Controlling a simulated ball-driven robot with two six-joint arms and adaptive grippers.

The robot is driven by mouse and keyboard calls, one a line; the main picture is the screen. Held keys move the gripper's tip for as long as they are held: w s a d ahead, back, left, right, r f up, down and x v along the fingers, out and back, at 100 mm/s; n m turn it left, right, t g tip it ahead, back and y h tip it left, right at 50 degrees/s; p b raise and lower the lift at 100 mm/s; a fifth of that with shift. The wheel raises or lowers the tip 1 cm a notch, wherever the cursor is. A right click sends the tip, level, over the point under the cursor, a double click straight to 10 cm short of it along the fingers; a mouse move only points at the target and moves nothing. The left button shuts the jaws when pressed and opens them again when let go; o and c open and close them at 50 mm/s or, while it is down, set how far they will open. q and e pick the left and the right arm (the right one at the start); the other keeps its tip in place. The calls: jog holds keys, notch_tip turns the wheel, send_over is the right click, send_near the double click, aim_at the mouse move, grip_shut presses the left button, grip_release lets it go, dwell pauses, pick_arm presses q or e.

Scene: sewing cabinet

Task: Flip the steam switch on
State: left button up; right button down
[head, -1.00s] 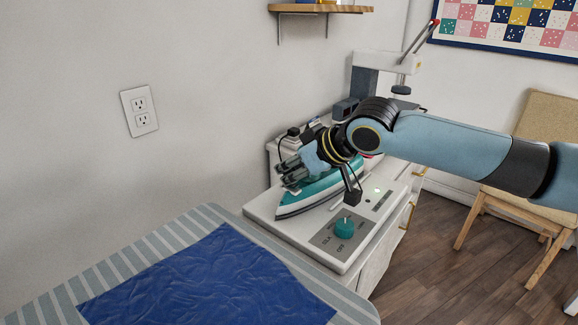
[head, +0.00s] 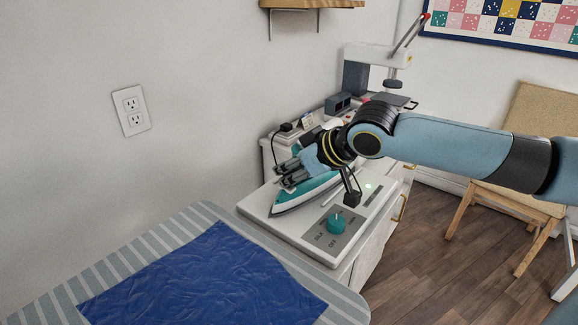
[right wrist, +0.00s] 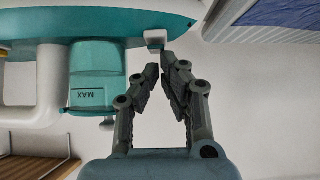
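My left gripper is not in view.
A striped ironing board (head: 185,231) with a blue cloth (head: 205,275) lies in front. A sewing machine (head: 355,78) stands behind the station. A wall outlet (head: 131,110) is at the left, a wooden chair (head: 515,190) at the right. The floor between is clear.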

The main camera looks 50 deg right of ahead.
notch_tip(320, 180, up, 4)
jog(key=p, duration=0.4)
jog(key=shift+w+d, duration=0.15)
jog(key=w+r+p+v, duration=0.1)
jog(key=p+v, duration=0.5)
jog(key=v, duration=0.4)
